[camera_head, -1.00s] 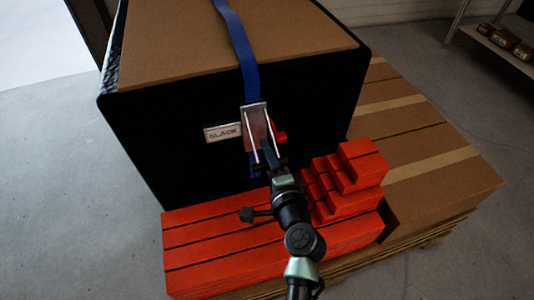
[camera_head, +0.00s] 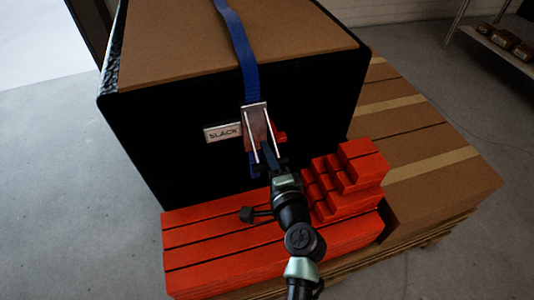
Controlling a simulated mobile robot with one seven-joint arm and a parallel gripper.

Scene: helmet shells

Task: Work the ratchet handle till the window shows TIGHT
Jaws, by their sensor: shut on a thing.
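The metal ratchet (camera_head: 256,118) sits on the black front face of a large crate, at the lower end of a blue strap (camera_head: 236,45). The window (camera_head: 223,133) to its left reads SLACK. My gripper (camera_head: 270,157) is shut on the lower end of the ratchet handle (camera_head: 262,140), which hangs down along the crate face. The fingertips and the exact grip are small and partly hidden. A red tab (camera_head: 281,137) shows at the ratchet's right side.
The black crate (camera_head: 180,150) has a brown top. Red slatted blocks (camera_head: 215,245) and a red stepped block (camera_head: 350,175) lie below and right of the ratchet, close under my arm. Brown cartons (camera_head: 430,150) lie to the right. A shelf (camera_head: 495,45) stands at the far right.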

